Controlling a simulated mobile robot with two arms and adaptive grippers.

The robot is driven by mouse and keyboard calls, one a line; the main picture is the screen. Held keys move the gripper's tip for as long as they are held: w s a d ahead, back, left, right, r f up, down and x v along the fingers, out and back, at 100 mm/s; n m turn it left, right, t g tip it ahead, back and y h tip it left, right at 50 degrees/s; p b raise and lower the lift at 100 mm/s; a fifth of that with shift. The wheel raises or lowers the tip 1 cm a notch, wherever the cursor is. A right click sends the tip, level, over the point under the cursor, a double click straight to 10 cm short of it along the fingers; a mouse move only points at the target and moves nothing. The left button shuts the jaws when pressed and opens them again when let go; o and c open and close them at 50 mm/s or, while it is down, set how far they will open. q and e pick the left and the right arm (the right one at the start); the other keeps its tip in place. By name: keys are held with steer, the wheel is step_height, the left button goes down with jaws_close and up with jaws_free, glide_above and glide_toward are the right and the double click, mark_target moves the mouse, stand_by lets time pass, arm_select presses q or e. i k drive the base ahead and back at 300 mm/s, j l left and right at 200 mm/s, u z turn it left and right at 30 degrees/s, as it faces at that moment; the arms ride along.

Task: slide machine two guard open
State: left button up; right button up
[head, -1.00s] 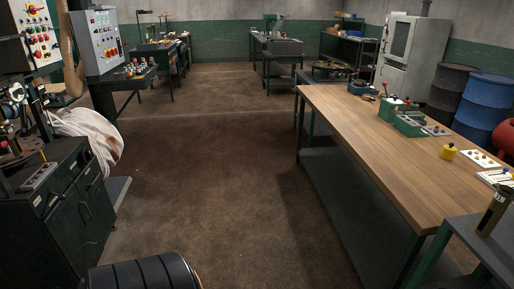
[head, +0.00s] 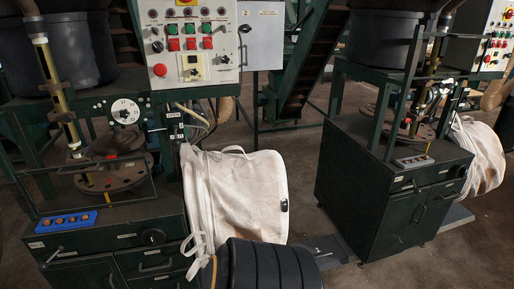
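Two dark green machines stand side by side in the head view, the left machine (head: 170,218) nearer and the right machine (head: 338,180) farther back. I cannot read a number on either. On the left machine a thin dark-framed, see-through guard (head: 153,183) with a small yellow handle (head: 107,199) stands in front of a round brown plate. On the right machine a similar yellow handle (head: 428,147) shows in front of its round plate; the guard's outline there is hard to make out. How far either guard is slid cannot be told. Neither of my grippers is in view.
A control panel (head: 190,45) with coloured buttons hangs above the left machine. A blue tray (head: 66,221) lies on its top. White bags (head: 240,190) hang beside both machines. A dark conveyor (head: 305,65) slopes behind.

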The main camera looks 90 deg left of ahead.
mark_target(18, 188)
steer(key=u, duration=4.05)
